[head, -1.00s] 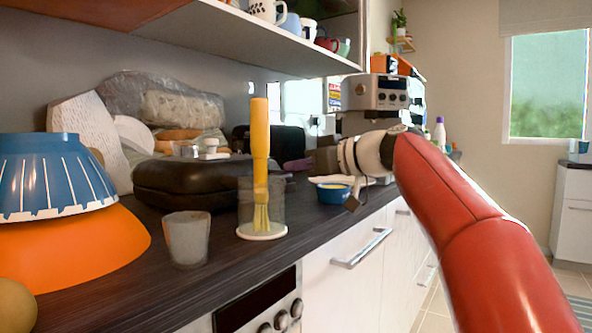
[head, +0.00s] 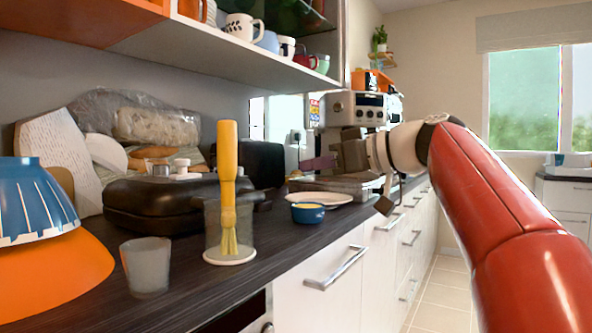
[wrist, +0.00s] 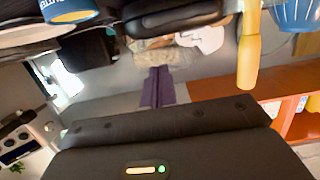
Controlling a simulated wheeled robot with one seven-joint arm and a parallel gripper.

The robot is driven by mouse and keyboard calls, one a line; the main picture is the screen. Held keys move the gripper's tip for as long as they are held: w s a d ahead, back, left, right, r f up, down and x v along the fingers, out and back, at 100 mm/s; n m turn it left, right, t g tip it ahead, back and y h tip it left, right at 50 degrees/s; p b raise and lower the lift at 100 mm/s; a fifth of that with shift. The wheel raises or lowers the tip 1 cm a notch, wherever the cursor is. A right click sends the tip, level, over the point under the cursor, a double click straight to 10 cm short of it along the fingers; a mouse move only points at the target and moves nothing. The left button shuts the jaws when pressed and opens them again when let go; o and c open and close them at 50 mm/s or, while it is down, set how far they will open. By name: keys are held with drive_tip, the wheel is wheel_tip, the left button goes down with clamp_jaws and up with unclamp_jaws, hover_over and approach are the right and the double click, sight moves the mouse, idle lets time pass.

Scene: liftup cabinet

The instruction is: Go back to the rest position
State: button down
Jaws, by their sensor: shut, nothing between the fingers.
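My gripper (head: 318,163) is shut and empty, with its purple fingers together and pointing left over the counter in the head view. The shut fingers also show at the middle of the wrist view (wrist: 157,88), where the scene appears upside down. My red arm reaches in from the lower right. The open wall cabinet (head: 180,40) holds mugs and cups above the counter, to the upper left of my gripper. No lifted door panel can be made out in these frames.
The dark counter (head: 215,290) carries a blue bowl (head: 35,205), an orange bowl (head: 55,270), a grey cup (head: 147,266), a glass with a yellow brush (head: 228,180), a black case (head: 150,205) and a small blue bowl (head: 307,212). A coffee machine (head: 355,108) stands behind my gripper. Floor is clear right of the drawers.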

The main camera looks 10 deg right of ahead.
drive_tip(key=shift+s+d, duration=0.2)
drive_tip(key=shift+d, duration=0.05)
drive_tip(key=s+d+f+m+g+h+p, duration=0.1)
drive_tip(key=s+d+f+m+h, duration=0.1)
drive_tip(key=s+f, duration=0.6)
drive_tip(key=s+d+f+m+g+h+p, duration=0.1)
drive_tip(key=s+f+m+h+p, duration=0.1)
drive_tip(key=s+f+m+h, duration=0.3)
drive_tip(key=s+d+f+m+g+h+p, duration=0.2)
drive_tip(key=s+f+h, duration=0.3)
drive_tip(key=s+f, duration=0.7)
wheel_tip(320, 180, down, 11)
drive_tip(key=shift+s+d+f+m, duration=0.15)
drive_tip(key=shift+d+m, duration=0.15)
drive_tip(key=shift+m, duration=0.4)
drive_tip(key=c, duration=2.1)
unclamp_jaws()
drive_tip(key=shift+c, duration=0.2)
